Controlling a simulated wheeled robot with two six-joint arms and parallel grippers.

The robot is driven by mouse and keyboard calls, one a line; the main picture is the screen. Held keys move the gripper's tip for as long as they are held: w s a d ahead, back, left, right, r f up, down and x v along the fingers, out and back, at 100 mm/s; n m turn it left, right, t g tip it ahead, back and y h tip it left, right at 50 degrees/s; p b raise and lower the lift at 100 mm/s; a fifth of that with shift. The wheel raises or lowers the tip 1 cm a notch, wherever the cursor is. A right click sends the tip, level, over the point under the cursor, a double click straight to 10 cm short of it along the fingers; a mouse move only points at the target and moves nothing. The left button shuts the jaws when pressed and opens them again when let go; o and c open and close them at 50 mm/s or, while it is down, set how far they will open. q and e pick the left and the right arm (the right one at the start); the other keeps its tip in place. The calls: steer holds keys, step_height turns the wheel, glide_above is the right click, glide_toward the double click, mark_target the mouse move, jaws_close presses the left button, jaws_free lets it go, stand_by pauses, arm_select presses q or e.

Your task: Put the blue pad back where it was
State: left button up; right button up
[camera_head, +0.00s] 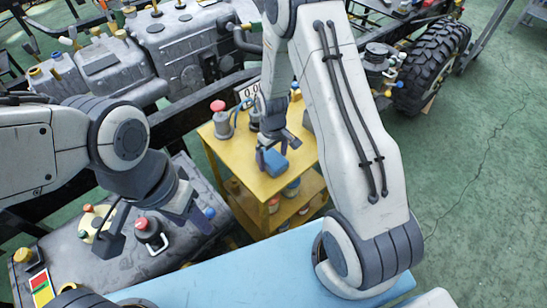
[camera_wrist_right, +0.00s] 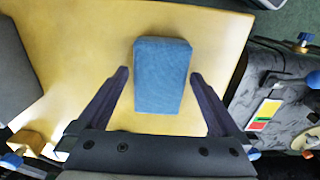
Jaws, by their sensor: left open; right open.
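The blue pad (camera_head: 272,162) lies on the top of the yellow cart (camera_head: 307,152). It also shows in the right wrist view (camera_wrist_right: 162,85), a small block with the cart top around it. My right gripper (camera_head: 277,150) is open at the pad. In the right wrist view its two fingers stand on either side of the pad's lower part, with a gap on each side, so the pad is not gripped. My left gripper (camera_head: 188,207) is open and empty, over the grey case at the lower left.
The grey case (camera_head: 85,262) carries several knobs. A light blue surface (camera_head: 245,268) spans the front. The chassis, with its wheel (camera_head: 432,65), lies behind.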

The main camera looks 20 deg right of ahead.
mark_target(273, 158)
step_height(273, 158, up, 11)
steer(key=s+a+r+n, duration=0.1)
steer(key=s+a+r, duration=0.6)
steer(key=a+r, duration=0.15)
steer(key=s+a+r+n, duration=0.1)
steer(key=s+a+r, duration=0.1)
steer(key=s, duration=0.6)
steer(key=s+a+r+n+y, duration=0.1)
steer(key=s+a+r, duration=0.1)
steer(key=s, duration=0.6)
steer(key=shift+s+a+r, duration=0.25)
steer(key=shift+a, duration=0.5)
